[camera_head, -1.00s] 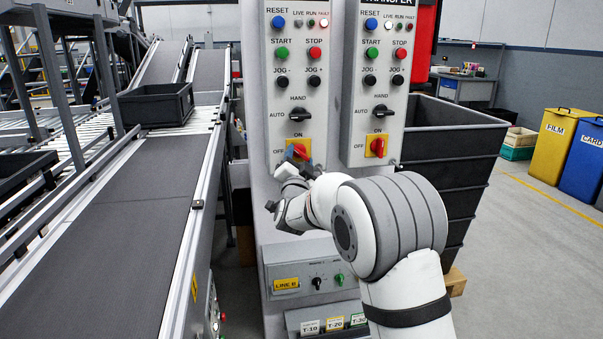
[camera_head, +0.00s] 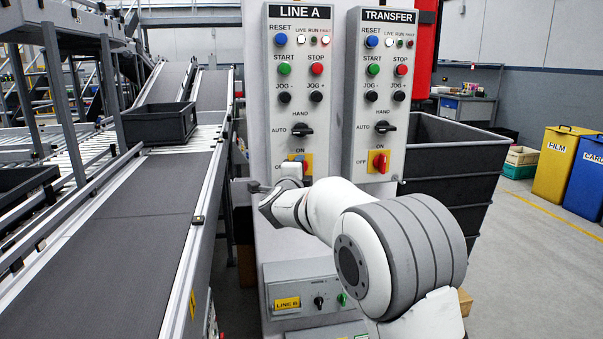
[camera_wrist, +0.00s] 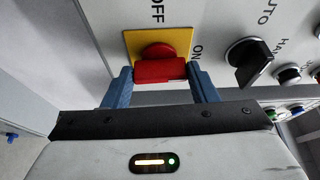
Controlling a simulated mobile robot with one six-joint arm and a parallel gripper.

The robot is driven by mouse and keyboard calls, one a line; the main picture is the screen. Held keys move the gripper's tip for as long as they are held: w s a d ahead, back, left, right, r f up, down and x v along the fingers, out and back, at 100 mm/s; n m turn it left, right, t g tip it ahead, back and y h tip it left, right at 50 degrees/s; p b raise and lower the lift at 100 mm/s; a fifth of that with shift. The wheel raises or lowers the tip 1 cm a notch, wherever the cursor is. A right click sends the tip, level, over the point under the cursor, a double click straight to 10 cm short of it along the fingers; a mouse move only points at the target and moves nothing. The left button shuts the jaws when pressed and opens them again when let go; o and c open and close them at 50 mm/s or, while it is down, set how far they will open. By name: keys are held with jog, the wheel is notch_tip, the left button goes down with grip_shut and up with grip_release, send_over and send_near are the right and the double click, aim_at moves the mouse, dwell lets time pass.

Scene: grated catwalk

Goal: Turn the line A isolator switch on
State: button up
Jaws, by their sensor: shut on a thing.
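The line A panel (camera_head: 283,80) stands upright in the middle of the head view. Its isolator switch has a yellow plate (camera_head: 308,160) with ON above and OFF at its left. My gripper (camera_head: 294,164) covers most of it there. In the wrist view my gripper (camera_wrist: 160,76) has its two blue fingers shut on the red handle (camera_wrist: 160,71), one on each side. The handle's front edge runs left to right there, with the word ON at its right and OFF above. The yellow plate (camera_wrist: 183,43) shows behind it.
A black HAND/AUTO selector (camera_head: 301,130) sits above the switch. The TRANSFER panel (camera_head: 385,90) with its own red isolator (camera_head: 380,162) stands close at right. A conveyor (camera_head: 130,210) with a black tote (camera_head: 160,123) runs at left. A lower LINE B box (camera_head: 310,288) is beneath.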

jog(key=shift+r+m, duration=0.1)
jog(key=shift+m, duration=0.2)
dwell(0.4)
jog(key=o, duration=1)
jog(key=s, duration=0.7)
jog(key=shift+s+a+p, duration=0.35)
jog(key=shift+a, duration=0.05)
